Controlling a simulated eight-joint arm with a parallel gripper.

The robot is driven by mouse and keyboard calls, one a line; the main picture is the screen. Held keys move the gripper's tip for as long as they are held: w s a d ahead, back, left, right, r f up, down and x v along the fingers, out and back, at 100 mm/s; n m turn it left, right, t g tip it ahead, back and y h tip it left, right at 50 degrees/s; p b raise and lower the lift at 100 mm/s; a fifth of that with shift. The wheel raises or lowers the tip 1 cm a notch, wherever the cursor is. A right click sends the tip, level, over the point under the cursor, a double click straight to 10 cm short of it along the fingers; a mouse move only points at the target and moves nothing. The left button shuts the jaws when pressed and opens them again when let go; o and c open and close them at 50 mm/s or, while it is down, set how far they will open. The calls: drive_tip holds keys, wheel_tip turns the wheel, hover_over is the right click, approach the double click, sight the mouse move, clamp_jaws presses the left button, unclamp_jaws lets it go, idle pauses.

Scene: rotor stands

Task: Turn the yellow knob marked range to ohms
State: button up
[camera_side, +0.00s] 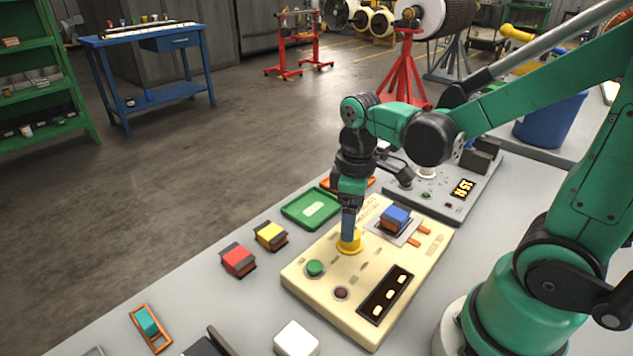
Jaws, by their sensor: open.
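The yellow knob (350,243) stands on the top face of a cream panel box (318,300), near its upper left part. My gripper (349,232) points down from above, with its blue fingers right over and around the knob's upper part. The fingers hide much of the knob, and I cannot tell whether they touch it. The gripper is open. The marks around the knob, including any ohms mark, are too small to read.
The box also carries a green button (315,267), a dark red button (341,293), a black strip with lit windows (386,294) and a blue block (396,217). A red block (238,260), a yellow block (270,236) and a green tray (312,208) lie left of it. A grey panel (445,186) stands behind.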

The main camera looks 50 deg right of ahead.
drive_tip(key=shift+f, duration=1.55)
clamp_jaws()
drive_tip(key=shift+m, duration=0.4)
drive_tip(key=m, duration=0.5)
drive_tip(key=shift+m, duration=0.3)
drive_tip(key=m, duration=0.5)
drive_tip(key=shift+m, duration=0.3)
